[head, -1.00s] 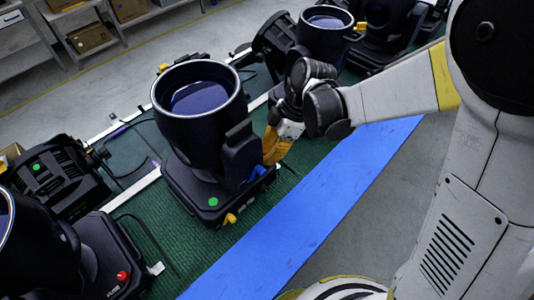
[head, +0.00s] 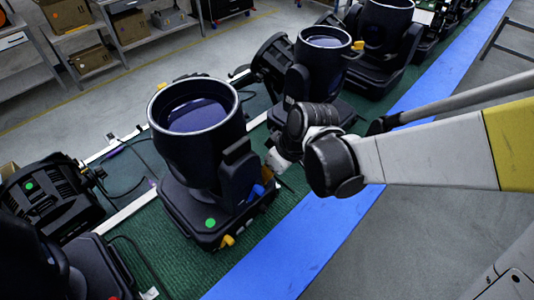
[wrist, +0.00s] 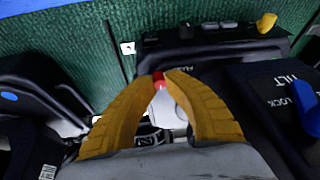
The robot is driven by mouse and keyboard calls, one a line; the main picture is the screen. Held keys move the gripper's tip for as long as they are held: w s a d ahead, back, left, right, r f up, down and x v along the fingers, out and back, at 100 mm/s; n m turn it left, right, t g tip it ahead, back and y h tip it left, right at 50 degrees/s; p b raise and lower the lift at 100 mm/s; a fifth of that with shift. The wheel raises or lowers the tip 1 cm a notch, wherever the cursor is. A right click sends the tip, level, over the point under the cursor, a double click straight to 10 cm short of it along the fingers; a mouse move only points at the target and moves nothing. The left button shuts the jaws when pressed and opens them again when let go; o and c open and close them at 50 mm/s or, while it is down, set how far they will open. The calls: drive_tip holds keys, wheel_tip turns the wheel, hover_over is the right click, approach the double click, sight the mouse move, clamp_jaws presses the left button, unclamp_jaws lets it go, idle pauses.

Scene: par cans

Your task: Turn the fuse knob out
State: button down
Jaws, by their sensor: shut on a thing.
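The red fuse knob (wrist: 159,83) shows small in the wrist view, on the side of the dark fixture base (wrist: 215,45). My gripper (wrist: 161,74) has its two yellow fingers closed on it at the tips, and they cover part of it. In the head view the end of my arm (head: 276,162) reaches in at the right side of the black par can fixture (head: 197,130). There the knob and the fingertips are hidden from sight.
A blue lever (wrist: 308,106) marked TILT LOCK is close right of my fingers. A yellow latch (wrist: 266,22) sits on the base's far corner. Other fixtures (head: 325,60) stand along the green mat (head: 165,255). A blue strip (head: 300,240) runs in front.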

drive_tip(key=shift+s+m+t, duration=0.1)
drive_tip(key=shift+m+t, duration=0.2)
drive_tip(key=shift+m, duration=0.7)
drive_tip(key=shift+h, duration=0.3)
drive_tip(key=shift+f, duration=0.1)
drive_tip(key=c, duration=1.3)
unclamp_jaws()
drive_tip(key=shift+d, duration=0.1)
drive_tip(key=shift+c, duration=0.2)
drive_tip(key=v, duration=1.2)
